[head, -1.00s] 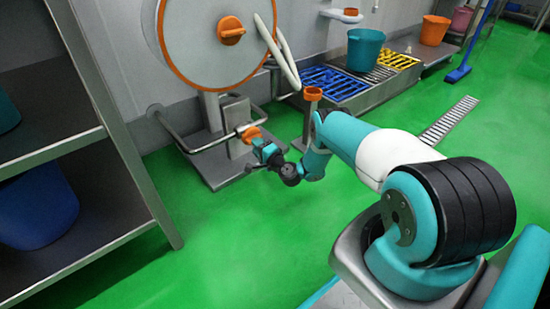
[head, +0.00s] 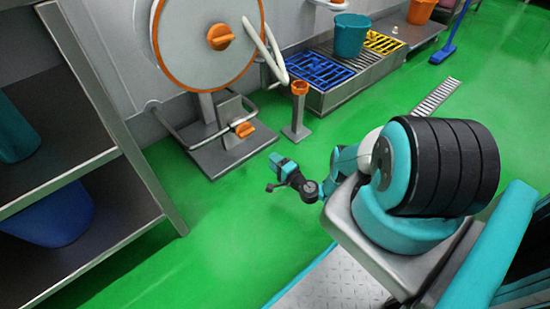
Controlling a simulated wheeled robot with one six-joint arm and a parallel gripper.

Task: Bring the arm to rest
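My gripper (head: 274,176) is at the arm's far end, above the open green floor.
The round machine (head: 190,60) with an orange hub stands at the wall. A metal rack (head: 140,150) with blue tubs is at left. A teal bucket (head: 351,36) stands on the grated platform. Green floor (head: 225,225) is clear.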

